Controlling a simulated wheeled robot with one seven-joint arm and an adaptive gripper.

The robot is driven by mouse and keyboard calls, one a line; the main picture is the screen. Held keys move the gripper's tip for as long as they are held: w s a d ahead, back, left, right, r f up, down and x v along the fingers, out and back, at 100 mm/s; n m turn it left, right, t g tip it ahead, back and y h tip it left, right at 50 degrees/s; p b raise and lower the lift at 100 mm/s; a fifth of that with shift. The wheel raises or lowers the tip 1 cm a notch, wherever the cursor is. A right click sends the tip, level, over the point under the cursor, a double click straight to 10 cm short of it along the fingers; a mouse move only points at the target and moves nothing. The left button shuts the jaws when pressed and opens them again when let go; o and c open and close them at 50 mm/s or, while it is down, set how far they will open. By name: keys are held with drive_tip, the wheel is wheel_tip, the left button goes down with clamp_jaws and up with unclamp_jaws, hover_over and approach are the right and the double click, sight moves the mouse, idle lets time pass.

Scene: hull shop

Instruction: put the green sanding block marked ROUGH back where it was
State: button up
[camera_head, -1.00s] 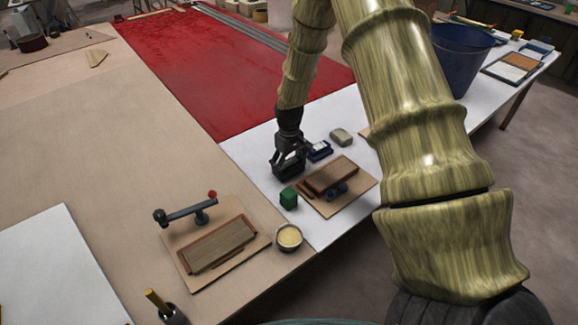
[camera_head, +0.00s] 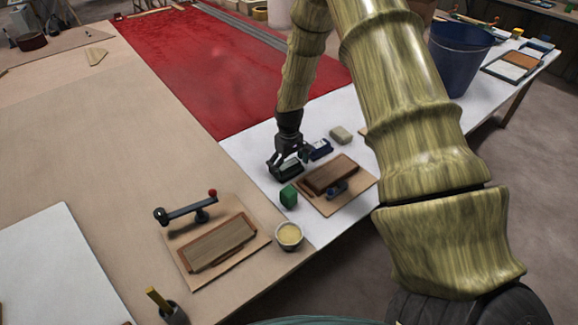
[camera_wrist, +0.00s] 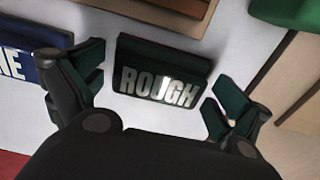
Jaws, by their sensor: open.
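The dark green sanding block marked ROUGH (camera_wrist: 160,78) lies lettering up on the white surface in the wrist view. My gripper (camera_wrist: 157,88) is open, with one finger to each side of the block and a gap visible at each side. In the head view my gripper (camera_head: 287,163) is low over the white table, and the dark block (camera_head: 290,173) is partly hidden beneath it. A blue block (camera_wrist: 20,66) with white letters, partly cut off, is left of the gripper. It also shows in the head view (camera_head: 321,150), just right of the fingers.
A board (camera_head: 328,205) with a brown wooden piece (camera_head: 329,174) is to the right. A beige block (camera_head: 341,135) lies behind.

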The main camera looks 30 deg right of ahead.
sight(289, 164)
wheel_tip(289, 164, up, 12)
drive_tip(key=b, duration=0.2)
drive_tip(key=shift+r, duration=0.15)
idle(0.5)
